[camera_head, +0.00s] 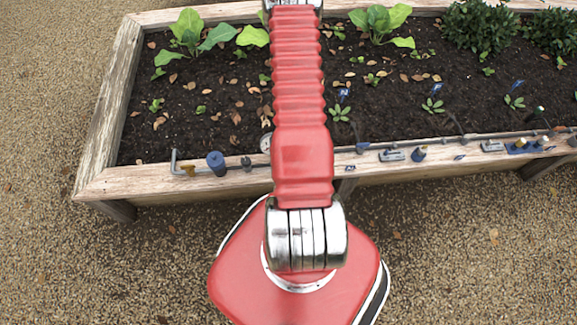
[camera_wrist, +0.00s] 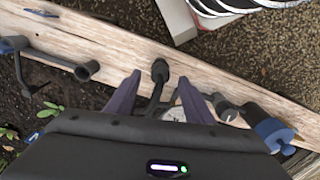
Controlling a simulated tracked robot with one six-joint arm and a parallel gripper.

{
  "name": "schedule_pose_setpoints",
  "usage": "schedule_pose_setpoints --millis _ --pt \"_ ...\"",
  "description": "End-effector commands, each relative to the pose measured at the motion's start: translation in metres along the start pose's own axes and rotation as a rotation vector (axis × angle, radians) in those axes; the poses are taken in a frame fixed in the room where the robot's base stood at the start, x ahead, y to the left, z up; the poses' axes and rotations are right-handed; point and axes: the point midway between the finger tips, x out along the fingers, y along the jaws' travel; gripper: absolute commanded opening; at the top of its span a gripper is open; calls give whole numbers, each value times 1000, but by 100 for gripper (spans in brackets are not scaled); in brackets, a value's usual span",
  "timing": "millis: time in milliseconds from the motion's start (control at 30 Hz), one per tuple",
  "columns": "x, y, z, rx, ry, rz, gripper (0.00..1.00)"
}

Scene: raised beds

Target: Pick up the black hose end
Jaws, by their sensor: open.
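In the wrist view, the black hose end (camera_wrist: 160,71) is a short dark round nozzle at the plank's inner side. A thin dark hose runs from it back toward my gripper's body. My gripper (camera_wrist: 159,78) is open, with one dark finger on each side of the hose end and a visible gap to each. Whether the fingers are low enough to surround it, I cannot tell. In the head view my red arm reaches over the bed's front plank, and I cannot make out the hose end or my gripper behind it.
The wooden front plank (camera_head: 410,158) carries a blue cylinder (camera_head: 216,163), a dark grey fitting (camera_head: 246,163) and several other fittings. A round gauge (camera_wrist: 174,114) lies close beside the hose. Dark soil (camera_head: 215,95) with plants is behind; gravel (camera_head: 120,270) is in front.

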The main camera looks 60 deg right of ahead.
Motion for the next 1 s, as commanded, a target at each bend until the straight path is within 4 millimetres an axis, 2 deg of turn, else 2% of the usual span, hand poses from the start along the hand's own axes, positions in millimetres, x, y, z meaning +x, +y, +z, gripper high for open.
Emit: schedule_pose_setpoints --millis 500,1000 --pt "46 -1 0 0 -3 -1 48" --pt "50 -1 0 -1 -2 0 48"
